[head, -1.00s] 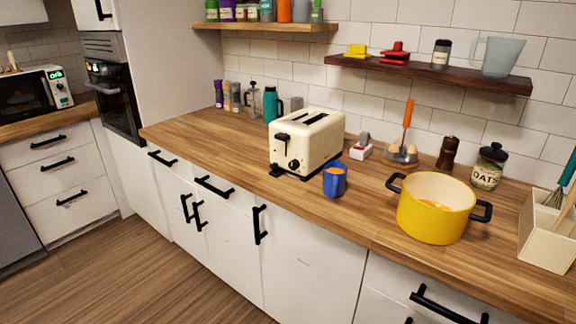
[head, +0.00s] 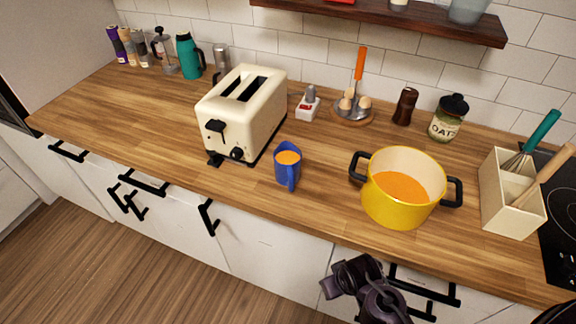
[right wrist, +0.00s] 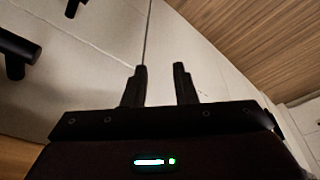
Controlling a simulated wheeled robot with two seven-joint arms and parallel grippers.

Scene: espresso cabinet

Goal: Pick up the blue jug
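The blue jug (head: 288,165) stands upright on the wooden counter, in front of the right end of the cream toaster. It holds something orange, and its handle faces the counter's front edge. A dark gripper at the bottom of the head view, which I take to be my right gripper (head: 335,278), is low before the cabinet fronts, below and to the right of the jug and clear of it. In the right wrist view my right gripper (right wrist: 160,85) is open, its two fingers apart with nothing between them. The jug is not in that view. My left gripper is not in view.
The cream toaster (head: 240,115) stands close behind and left of the jug. A yellow pot (head: 395,205) with orange contents is to its right. A utensil holder (head: 510,200) is farther right. Black handles (head: 430,290) stick out from the cabinets. The counter before the jug is clear.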

